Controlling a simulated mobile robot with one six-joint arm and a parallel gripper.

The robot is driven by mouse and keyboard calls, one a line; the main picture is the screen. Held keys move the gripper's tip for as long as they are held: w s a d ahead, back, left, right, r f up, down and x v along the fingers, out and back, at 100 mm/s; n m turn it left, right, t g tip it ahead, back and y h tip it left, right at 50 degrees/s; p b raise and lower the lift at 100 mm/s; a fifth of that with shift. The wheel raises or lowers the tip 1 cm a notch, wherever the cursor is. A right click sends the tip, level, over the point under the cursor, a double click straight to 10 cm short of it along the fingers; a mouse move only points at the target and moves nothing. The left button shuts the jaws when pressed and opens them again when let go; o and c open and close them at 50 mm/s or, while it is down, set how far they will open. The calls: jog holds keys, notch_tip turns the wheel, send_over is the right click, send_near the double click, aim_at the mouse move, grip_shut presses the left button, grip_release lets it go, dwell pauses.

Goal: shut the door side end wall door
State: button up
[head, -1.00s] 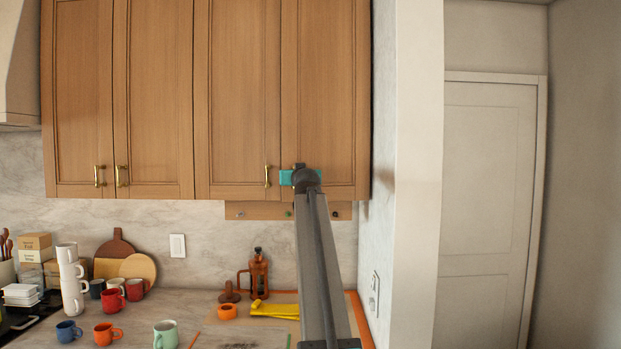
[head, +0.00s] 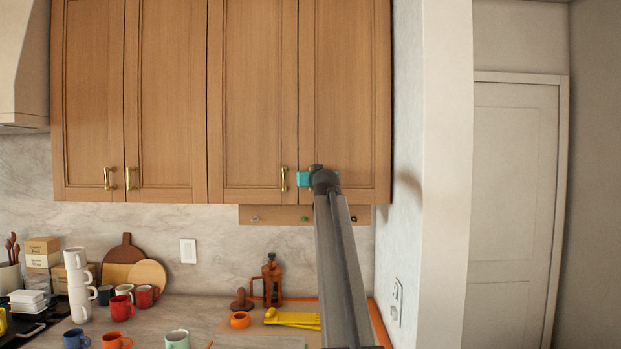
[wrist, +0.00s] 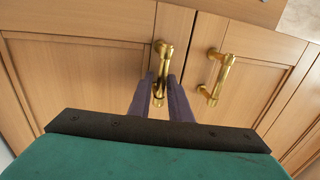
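The end wall door (head: 347,90) is the rightmost upper cabinet door, beside the wall. It looks flush, or nearly so, with the door on its left. My gripper (head: 309,180) is at its lower left corner and hides its handle in the head view. The wrist view looks upside down, with this door on the left. There its brass handle (wrist: 163,60) lies between the two dark fingers of my gripper (wrist: 161,78). The fingers stand close on both sides of the handle. Whether they press on it I cannot tell.
The neighbouring door's brass handle (head: 283,179) is close by; it also shows in the wrist view (wrist: 218,78). The side wall (head: 405,150) is just right of the cabinet.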

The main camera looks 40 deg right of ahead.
jog(key=b+v, duration=0.3)
jog(key=v, duration=1)
jog(key=shift+s+a+b, duration=0.25)
jog(key=shift+s+b, duration=0.05)
dwell(0.5)
